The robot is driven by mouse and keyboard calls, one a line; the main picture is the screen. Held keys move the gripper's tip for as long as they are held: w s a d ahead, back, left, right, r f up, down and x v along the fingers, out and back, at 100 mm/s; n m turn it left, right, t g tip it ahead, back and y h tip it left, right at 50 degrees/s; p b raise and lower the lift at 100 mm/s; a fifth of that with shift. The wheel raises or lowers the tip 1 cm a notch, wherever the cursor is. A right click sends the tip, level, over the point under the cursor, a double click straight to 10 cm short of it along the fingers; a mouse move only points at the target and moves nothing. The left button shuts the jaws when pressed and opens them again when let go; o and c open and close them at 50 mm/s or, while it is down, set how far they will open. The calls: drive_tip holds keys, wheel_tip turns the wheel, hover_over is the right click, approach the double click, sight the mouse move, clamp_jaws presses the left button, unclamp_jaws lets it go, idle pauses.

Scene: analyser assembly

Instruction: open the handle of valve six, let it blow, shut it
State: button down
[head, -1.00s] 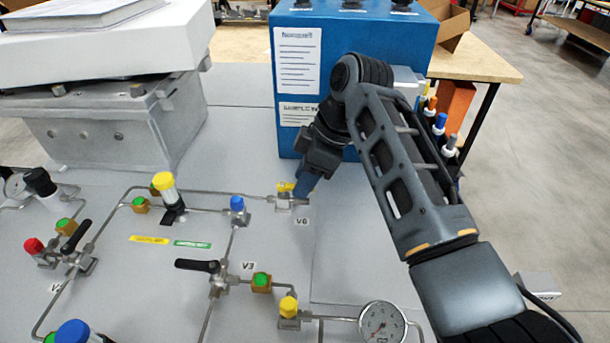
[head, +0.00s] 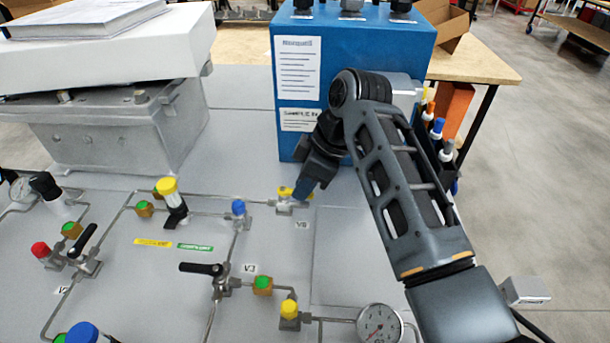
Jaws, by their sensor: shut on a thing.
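Valve six (head: 287,207) sits on the grey panel at the end of a pipe, in front of the blue box, with its V6 label (head: 301,225) just below it. Its yellow handle (head: 286,191) shows at the left of my fingers. My gripper (head: 303,192) comes down from the upper right and is shut on the handle.
The blue box (head: 365,55) stands close behind my gripper. A black-handled valve V3 (head: 220,275), a blue-capped fitting (head: 238,207) and a pressure gauge (head: 380,324) stand on the panel nearby. A grey block (head: 110,125) stands at left. Bare panel lies right of valve six.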

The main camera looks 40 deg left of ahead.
drive_tip(key=m+p, duration=0.1)
drive_tip(key=s+m+t+p, duration=0.1)
drive_tip(key=m+p, duration=0.2)
drive_tip(key=p, duration=0.1)
drive_tip(key=shift+s+d+r+t, duration=0.2)
drive_tip(key=shift+s+r+t, duration=0.1)
drive_tip(key=shift+s, duration=0.05)
drive_tip(key=m+p, duration=0.2)
drive_tip(key=s+m+t+p, duration=0.1)
drive_tip(key=m, duration=0.1)
drive_tip(key=shift+s+a+p, duration=0.15)
drive_tip(key=shift+s+p, duration=0.05)
drive_tip(key=shift+p, duration=0.15)
drive_tip(key=m, duration=0.1)
drive_tip(key=s+m+t+p, duration=0.1)
drive_tip(key=m, duration=0.1)
drive_tip(key=m+t, duration=0.1)
drive_tip(key=shift+s+a+f, duration=0.2)
drive_tip(key=shift+s+a, duration=0.05)
drive_tip(key=shift+a, duration=0.15)
drive_tip(key=shift+s+a+m+t+h, duration=0.15)
drive_tip(key=shift+m+t+h, duration=0.1)
drive_tip(key=shift+m, duration=0.5)
drive_tip(key=shift+s+a+m+t+h, duration=0.1)
drive_tip(key=shift+a+m+t+h, duration=0.15)
drive_tip(key=shift+m, duration=0.55)
drive_tip(key=shift+s+a+m+t+h, duration=0.15)
drive_tip(key=shift+m+h, duration=0.15)
drive_tip(key=shift+m, duration=0.45)
